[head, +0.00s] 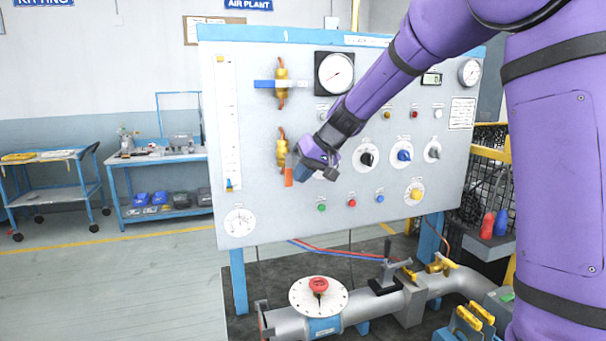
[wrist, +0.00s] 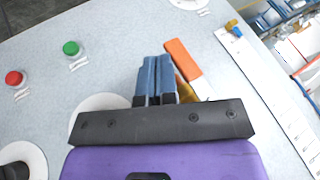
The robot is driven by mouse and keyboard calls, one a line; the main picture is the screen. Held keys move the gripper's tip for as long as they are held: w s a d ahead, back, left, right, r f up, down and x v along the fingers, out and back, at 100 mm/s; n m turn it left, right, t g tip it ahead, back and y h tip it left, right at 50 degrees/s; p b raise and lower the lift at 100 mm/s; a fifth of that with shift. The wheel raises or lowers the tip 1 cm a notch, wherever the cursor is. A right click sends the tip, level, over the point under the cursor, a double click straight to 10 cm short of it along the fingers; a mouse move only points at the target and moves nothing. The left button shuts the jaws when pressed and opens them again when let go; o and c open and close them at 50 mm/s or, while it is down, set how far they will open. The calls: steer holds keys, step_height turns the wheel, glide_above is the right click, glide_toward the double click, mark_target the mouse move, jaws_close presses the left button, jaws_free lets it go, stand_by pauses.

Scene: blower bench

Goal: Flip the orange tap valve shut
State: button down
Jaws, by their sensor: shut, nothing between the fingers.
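The orange tap valve has a brass body (head: 282,148) on the grey panel, low in its left half. Its flat orange handle (head: 289,177) points down, roughly in line with the vertical pipe. The handle also shows in the wrist view (wrist: 183,60), just right of my fingertips. My gripper (head: 300,174) is at the panel, right beside the handle on its right side in the head view. Its blue fingers (wrist: 156,70) are shut together with nothing between them. I cannot tell whether they touch the handle. Part of the brass body is hidden behind my gripper.
A second valve with a blue handle (head: 279,84) lies crosswise above. A dark knob (head: 367,158), a blue knob (head: 404,155) and green (head: 321,208) and red (head: 351,203) buttons are nearby. A pipe with a red-topped dial (head: 319,290) runs below the panel.

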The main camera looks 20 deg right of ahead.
mark_target(288, 180)
steer(key=shift+a+f+y, duration=0.2)
steer(key=shift+y, duration=0.4)
steer(key=y, duration=0.2)
steer(key=a+m+y, duration=0.1)
steer(key=a+f+t+y, duration=0.1)
steer(key=y, duration=0.1)
steer(key=shift+a+m+y, duration=0.25)
steer(key=shift+m+y, duration=0.05)
steer(key=a+m+t+y, duration=0.1)
steer(key=y, duration=0.1)
steer(key=a+r+m+t+y, duration=0.1)
steer(key=y, duration=0.1)
steer(key=a+m+y, duration=0.1)
steer(key=y, duration=0.2)
steer(key=shift+a+r+t, duration=0.2)
steer(key=shift+a+t, duration=0.05)
steer(key=shift+t, duration=0.15)
steer(key=shift+f, duration=0.1)
